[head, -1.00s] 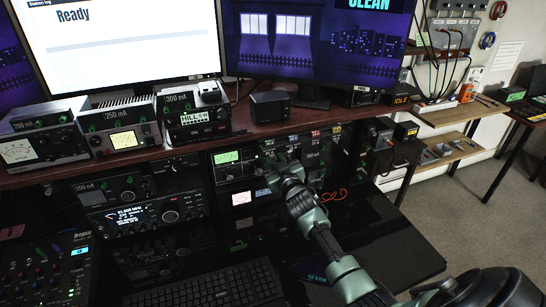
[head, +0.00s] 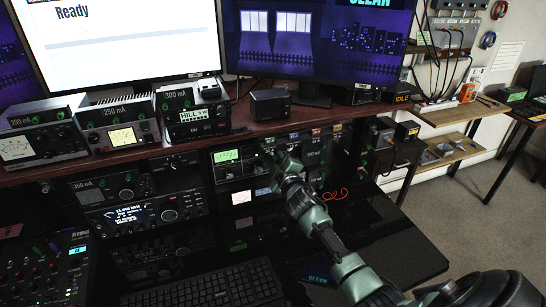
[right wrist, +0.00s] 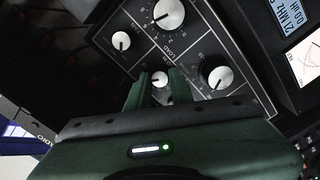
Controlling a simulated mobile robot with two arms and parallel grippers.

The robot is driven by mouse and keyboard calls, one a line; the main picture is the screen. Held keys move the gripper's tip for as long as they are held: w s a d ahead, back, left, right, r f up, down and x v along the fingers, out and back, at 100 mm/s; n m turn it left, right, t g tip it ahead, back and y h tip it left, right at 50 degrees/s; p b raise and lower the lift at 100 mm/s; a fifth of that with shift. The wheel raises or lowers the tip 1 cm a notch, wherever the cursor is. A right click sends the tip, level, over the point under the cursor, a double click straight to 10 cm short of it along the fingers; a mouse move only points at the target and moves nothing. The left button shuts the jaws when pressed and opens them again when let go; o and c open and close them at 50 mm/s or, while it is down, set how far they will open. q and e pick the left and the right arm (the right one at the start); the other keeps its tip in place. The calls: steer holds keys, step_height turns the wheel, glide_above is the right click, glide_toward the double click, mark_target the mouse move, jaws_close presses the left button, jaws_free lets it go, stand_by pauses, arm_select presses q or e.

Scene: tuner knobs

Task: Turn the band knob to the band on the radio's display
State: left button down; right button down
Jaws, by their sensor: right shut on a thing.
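My right gripper (right wrist: 157,90) is shut on a small silver knob (right wrist: 159,77), with one green finger on each side of it. The label of this knob is hidden, so I cannot tell whether it is the band knob. A large silver knob (right wrist: 168,13) with a numbered scale, a small knob (right wrist: 121,40) and another knob (right wrist: 220,78) sit around it on the dark panel. A blue-white display (right wrist: 273,25) beside the panel reads 21 MHz. In the head view my right gripper (head: 276,165) reaches the panel under the shelf and covers its knobs. My left gripper is not in view.
A radio with a lit screen (head: 143,214) stands left of the panel.

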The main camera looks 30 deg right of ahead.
steer(key=shift+n, duration=1.7)
steer(key=shift+a+f, duration=0.1)
steer(key=c, duration=1.3)
jaws_free()
steer(key=shift+o, duration=0.2)
steer(key=b+v, duration=0.1)
steer(key=v, duration=0.6)
steer(key=shift+s, duration=0.4)
